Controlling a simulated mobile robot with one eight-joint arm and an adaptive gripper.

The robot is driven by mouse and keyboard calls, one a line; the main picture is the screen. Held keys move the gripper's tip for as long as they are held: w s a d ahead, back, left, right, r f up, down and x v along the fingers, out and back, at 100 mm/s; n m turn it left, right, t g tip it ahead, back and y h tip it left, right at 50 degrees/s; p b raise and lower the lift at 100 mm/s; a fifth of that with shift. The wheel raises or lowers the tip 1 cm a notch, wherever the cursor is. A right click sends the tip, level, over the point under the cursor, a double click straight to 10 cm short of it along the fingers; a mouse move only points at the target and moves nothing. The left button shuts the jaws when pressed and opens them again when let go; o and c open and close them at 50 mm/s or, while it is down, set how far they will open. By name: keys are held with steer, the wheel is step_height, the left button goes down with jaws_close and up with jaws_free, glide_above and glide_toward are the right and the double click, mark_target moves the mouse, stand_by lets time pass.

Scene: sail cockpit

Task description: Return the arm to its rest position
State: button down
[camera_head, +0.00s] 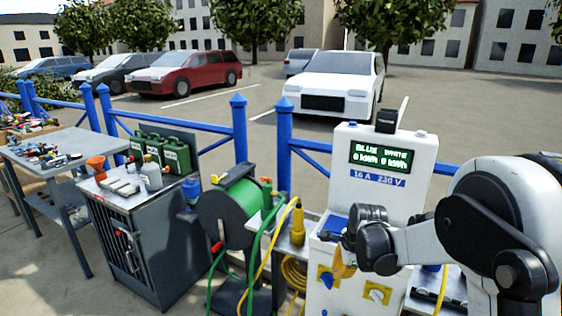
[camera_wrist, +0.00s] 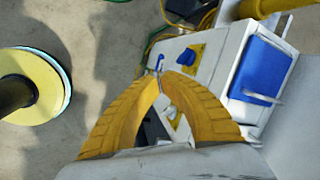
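My arm reaches in from the right in the head view, over the front of a white power pedestal (camera_head: 385,205). My gripper (camera_head: 343,270) points down in front of the pedestal. In the wrist view the two curved yellow fingers of my gripper (camera_wrist: 162,76) come together at their tips, with nothing seen held between them. The pedestal's white body (camera_wrist: 222,62) lies beyond and to the right of the fingers, with a blue flap (camera_wrist: 262,70) and a yellow socket (camera_wrist: 190,58). I cannot tell whether the fingers touch the pedestal.
A green hose reel (camera_head: 236,208), a grey cabinet (camera_head: 150,240) and a tool table (camera_head: 60,148) stand further left. A blue railing (camera_head: 240,130) runs behind, with parked cars beyond.

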steer(key=s+d+r+n+t, duration=0.1)
steer(key=s+r+n+t, duration=0.1)
steer(key=s+r+n, duration=1.1)
steer(key=s+n, duration=0.2)
steer(key=s, duration=0.5)
steer(key=s+d+r+n+t+h, duration=0.1)
steer(key=s+n, duration=0.1)
steer(key=s, duration=0.6)
steer(key=shift+s+r+n+t, duration=0.15)
steer(key=shift+r+n+t, duration=0.15)
steer(key=shift+n, duration=0.1)
